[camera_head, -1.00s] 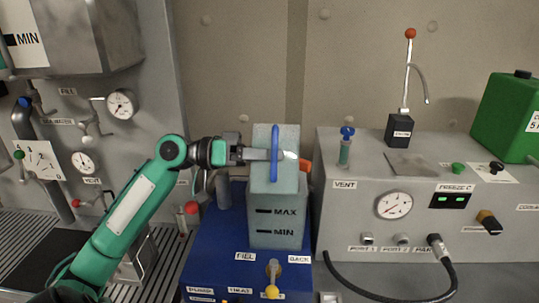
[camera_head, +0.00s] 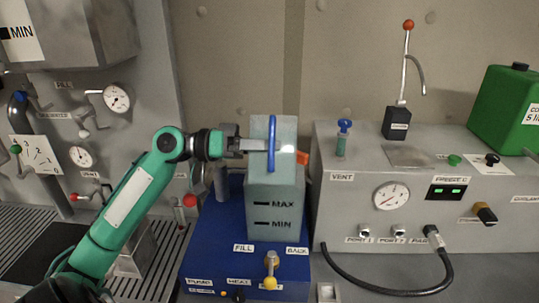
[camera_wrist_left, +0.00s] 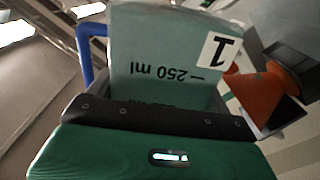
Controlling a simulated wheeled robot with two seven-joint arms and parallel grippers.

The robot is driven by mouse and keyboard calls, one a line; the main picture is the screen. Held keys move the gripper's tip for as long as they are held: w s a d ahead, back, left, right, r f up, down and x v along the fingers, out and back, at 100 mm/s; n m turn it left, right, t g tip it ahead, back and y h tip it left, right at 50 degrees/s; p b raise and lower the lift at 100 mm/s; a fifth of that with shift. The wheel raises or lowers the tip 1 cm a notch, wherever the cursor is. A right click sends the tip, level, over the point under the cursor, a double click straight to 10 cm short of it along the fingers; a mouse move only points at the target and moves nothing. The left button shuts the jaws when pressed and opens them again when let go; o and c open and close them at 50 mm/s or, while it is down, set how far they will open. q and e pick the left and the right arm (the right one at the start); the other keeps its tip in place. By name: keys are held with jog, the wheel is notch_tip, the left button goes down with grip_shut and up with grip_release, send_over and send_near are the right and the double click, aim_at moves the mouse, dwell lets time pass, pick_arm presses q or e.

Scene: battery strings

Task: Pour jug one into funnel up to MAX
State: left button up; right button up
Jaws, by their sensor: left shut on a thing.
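Jug one (camera_head: 262,130) is a pale grey-green, see-through vessel with a blue handle (camera_head: 272,143). In the left wrist view it shows a "1" label and a "250 ml" mark, upside down (camera_wrist_left: 165,55). My left gripper (camera_head: 262,146) is shut on jug one; its exact grip is hard to make out. In the head view, jug one overlaps the top of a grey-green tank (camera_head: 275,213) with MAX and MIN marks; I cannot tell the gap between them. An orange cone, apparently the funnel (camera_wrist_left: 265,95), shows right of the jug; in the head view only an orange bit (camera_head: 302,158) shows. Liquid level is unclear.
The tank stands on a blue unit (camera_head: 212,250) with a yellow-tipped lever (camera_head: 270,265). A grey console (camera_head: 345,205) with gauge and black hose stands at right, with a green canister (camera_head: 510,110) on it. A gauge panel (camera_head: 150,100) is at left.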

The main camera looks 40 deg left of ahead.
pick_arm(q)
jog(key=shift+r+n+p, duration=0.4)
jog(key=shift+r+p, duration=0.05)
jog(key=shift+r, duration=0.05)
jog(key=shift+r, duration=0.1)
dwell(1.0)
jog(key=shift+r+n+p, duration=0.2)
jog(key=shift+n+p, duration=0.2)
jog(key=shift+p, duration=0.2)
jog(key=shift+r+n+p, duration=0.25)
jog(key=shift+n+p, duration=0.15)
jog(key=shift+p, duration=0.05)
dwell(0.4)
jog(key=shift+r+p, duration=0.15)
jog(key=shift+p, duration=0.15)
